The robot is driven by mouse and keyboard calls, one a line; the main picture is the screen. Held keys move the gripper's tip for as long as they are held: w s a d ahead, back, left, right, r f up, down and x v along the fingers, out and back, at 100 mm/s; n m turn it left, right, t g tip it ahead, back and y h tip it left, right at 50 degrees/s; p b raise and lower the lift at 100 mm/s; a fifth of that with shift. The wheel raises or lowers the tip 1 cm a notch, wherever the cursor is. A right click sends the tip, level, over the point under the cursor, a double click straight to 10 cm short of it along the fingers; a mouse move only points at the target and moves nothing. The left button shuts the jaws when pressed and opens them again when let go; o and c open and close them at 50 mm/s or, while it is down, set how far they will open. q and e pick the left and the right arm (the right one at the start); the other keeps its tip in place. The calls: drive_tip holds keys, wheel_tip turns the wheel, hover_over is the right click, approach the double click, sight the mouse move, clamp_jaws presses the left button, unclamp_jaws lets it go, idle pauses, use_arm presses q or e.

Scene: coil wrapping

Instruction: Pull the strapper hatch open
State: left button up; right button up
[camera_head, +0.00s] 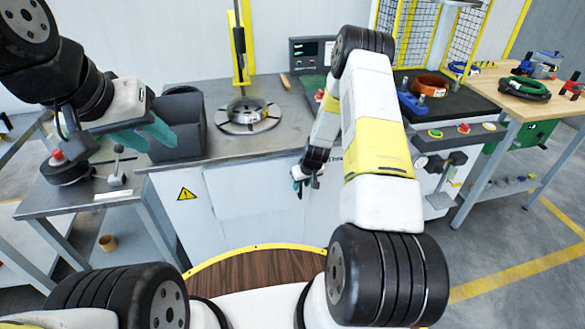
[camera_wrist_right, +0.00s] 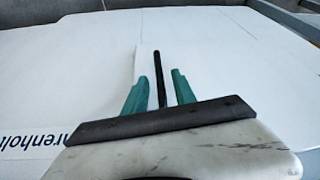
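The strapper hatch looks to be the white front panel (camera_head: 255,205) under the grey worktop; its outline is hard to make out in the head view. My right gripper (camera_head: 305,182) is at the right part of this white front. In the right wrist view a thin black bar, apparently the handle (camera_wrist_right: 158,65), stands between the two teal fingers of my right gripper (camera_wrist_right: 160,90). A gap shows on both sides of the bar, so the fingers look open around it. My left gripper (camera_head: 148,134) is empty, its teal fingers spread, near a dark grey bin.
A round metal plate with a coil (camera_head: 248,113) lies on the worktop (camera_head: 205,165) beside the dark grey bin (camera_head: 182,125). A side table (camera_head: 85,195) stands at left. A black-topped station (camera_head: 440,105) and a wooden bench (camera_head: 530,90) stand at right. A seam and printed letters mark the white surface in the wrist view.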

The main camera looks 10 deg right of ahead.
drive_tip(key=shift+x, duration=1.1)
drive_tip(key=shift+c, duration=0.4)
clamp_jaws()
